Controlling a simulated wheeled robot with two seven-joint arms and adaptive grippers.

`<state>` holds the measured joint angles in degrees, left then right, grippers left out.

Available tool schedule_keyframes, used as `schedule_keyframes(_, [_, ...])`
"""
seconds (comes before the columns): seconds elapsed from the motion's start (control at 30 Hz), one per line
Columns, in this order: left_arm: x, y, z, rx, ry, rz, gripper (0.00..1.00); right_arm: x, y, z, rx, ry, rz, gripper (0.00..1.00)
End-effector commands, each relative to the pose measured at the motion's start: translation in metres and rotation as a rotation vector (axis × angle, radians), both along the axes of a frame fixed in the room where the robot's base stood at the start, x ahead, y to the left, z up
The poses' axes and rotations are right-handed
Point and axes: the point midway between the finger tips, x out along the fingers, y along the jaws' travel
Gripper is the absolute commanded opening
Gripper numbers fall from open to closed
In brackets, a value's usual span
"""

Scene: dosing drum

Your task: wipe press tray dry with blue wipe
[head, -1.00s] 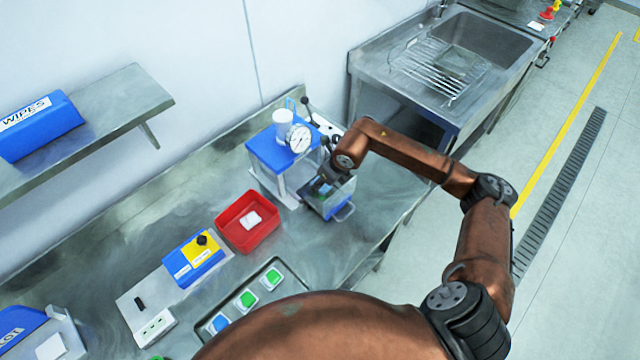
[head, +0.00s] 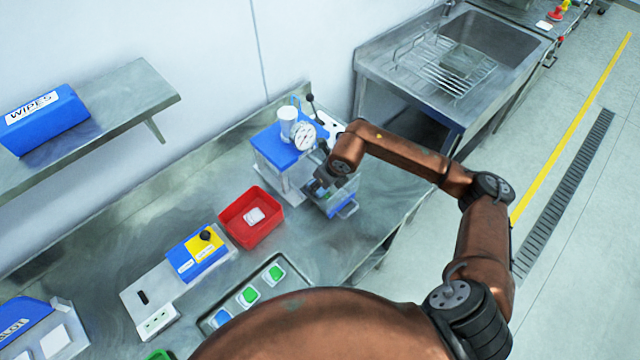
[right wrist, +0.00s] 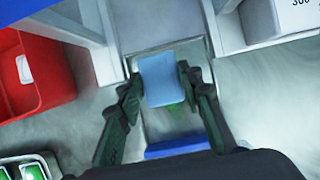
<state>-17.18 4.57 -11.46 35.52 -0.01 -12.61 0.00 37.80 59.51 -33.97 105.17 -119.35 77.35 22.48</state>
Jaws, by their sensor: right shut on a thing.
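The press (head: 285,148) has a blue top, a round gauge and a lever, and stands on the steel bench. Its metal press tray (head: 345,203) with a blue front handle juts out at the right; in the right wrist view the tray (right wrist: 172,125) lies below my fingers, with a small green mark on its floor. My right gripper (head: 318,187) is over the tray. In the right wrist view the gripper (right wrist: 160,82) is shut on the light blue wipe (right wrist: 162,78). Whether the wipe touches the tray floor is unclear. My left gripper is out of view.
A red bin (head: 250,217) with a white item stands left of the press. A blue and yellow device (head: 197,253) and a tray of colored containers (head: 247,297) are nearer. A wipes box (head: 44,120) sits on the wall shelf. A sink (head: 455,60) is behind right.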

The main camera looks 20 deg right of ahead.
Motion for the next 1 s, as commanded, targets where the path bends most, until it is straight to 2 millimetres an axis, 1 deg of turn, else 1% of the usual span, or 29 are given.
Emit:
schedule_keyframes(0.4, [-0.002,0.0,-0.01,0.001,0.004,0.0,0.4,0.008,-0.023,-0.003,0.0,0.001,-0.002,0.14])
schedule_keyframes(0.6, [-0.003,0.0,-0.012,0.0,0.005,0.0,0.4,0.011,-0.031,-0.003,0.0,0.0,-0.002,0.14])
schedule_keyframes(0.77, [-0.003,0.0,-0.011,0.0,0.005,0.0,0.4,0.01,-0.029,-0.002,-0.001,0.0,-0.002,0.14])
schedule_keyframes(1.0, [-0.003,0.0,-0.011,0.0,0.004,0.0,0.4,0.005,-0.016,-0.003,0.0,0.0,0.001,0.14])
